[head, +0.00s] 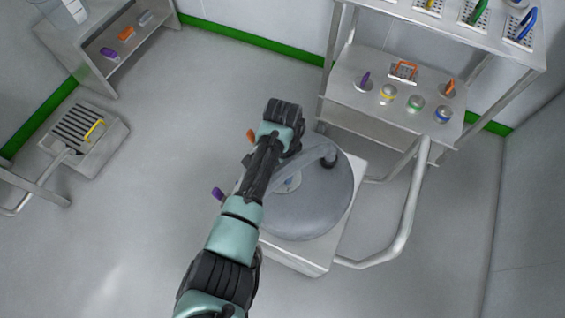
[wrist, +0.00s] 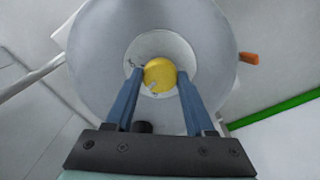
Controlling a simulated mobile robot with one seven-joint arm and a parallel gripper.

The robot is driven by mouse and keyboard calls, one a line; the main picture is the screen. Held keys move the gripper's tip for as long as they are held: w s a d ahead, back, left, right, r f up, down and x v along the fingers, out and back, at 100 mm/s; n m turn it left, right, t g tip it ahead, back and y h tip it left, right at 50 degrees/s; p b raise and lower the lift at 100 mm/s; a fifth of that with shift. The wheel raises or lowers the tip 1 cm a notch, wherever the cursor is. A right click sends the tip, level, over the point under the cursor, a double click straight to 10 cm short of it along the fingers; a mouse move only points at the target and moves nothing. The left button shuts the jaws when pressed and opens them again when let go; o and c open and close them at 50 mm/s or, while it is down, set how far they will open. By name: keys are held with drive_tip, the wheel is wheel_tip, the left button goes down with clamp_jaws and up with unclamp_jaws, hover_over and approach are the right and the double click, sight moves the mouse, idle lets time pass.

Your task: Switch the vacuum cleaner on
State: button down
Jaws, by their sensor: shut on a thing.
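The vacuum cleaner (head: 318,208) looks like a round grey drum lid on a pale square base, right of my arm in the head view. In the wrist view its grey round top (wrist: 100,50) fills the upper middle, with a lighter disc at its centre. A round yellow knob (wrist: 159,74) sits on that disc. My gripper (wrist: 157,88) has its two blue fingers on either side of the knob and is shut on it. In the head view my arm hides the knob and the fingers. I cannot tell which way the knob is turned.
An orange handle (head: 251,135) and a purple one (head: 217,193) stick out left of the cleaner. A bent metal tube (head: 405,215) stands on its right. A steel rack (head: 345,85) with coloured items is behind. A floor grate (head: 78,128) lies left. Front floor is clear.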

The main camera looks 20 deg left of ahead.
drive_tip(key=m+p, duration=0.2)
drive_tip(key=m, duration=0.3)
drive_tip(key=shift+r+m, duration=0.1)
drive_tip(key=shift+m, duration=0.2)
drive_tip(key=m+p, duration=0.1)
drive_tip(key=m, duration=0.4)
drive_tip(key=shift+d, duration=0.1)
idle(0.3)
drive_tip(key=shift+c, duration=1.3)
unclamp_jaws()
wheel_tip(320, 180, up, 13)
drive_tip(key=p, duration=0.3)
